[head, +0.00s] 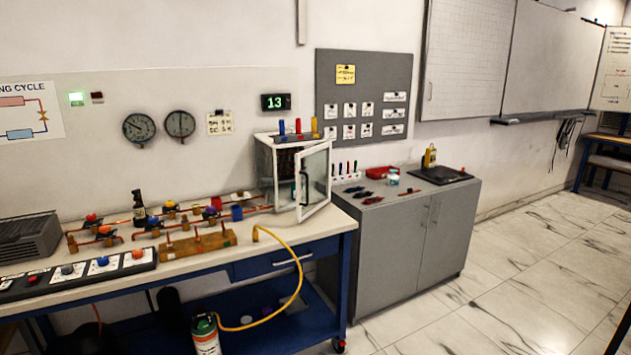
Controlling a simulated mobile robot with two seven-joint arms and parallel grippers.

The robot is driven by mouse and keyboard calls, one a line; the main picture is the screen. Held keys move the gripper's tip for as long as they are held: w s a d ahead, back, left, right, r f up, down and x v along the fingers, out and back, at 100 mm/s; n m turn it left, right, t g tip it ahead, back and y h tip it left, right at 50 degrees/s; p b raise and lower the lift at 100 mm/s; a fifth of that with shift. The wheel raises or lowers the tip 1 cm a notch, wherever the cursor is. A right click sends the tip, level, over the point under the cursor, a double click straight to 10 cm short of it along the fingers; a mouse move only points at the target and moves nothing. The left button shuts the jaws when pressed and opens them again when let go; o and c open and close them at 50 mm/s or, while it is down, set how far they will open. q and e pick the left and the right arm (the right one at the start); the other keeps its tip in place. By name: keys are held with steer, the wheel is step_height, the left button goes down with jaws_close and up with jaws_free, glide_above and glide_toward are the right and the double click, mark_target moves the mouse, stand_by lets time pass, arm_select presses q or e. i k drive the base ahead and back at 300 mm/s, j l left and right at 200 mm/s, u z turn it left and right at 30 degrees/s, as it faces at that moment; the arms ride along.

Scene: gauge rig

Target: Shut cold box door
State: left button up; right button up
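The cold box (265,162) is a white cabinet at the right end of the workbench, against the wall. Its glass door (313,180) with a white frame stands open, swung out toward the front right. A dark handle (304,188) shows on the door. The inside of the box is dark and partly hidden behind the door. Neither of my grippers is in the head view.
The workbench (335,222) carries copper pipes, valves, a wooden block (199,244) and a control panel (85,271). A yellow hose (297,262) hangs over its front edge to a cylinder (206,336). A grey cabinet (396,260) stands to the right. The tiled floor (520,270) is clear there.

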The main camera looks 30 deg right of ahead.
mark_target(300, 218)
steer(key=i+l, duration=1.3)
steer(key=i, duration=0.15)
steer(key=i+l, duration=0.65)
steer(key=i+z, duration=0.05)
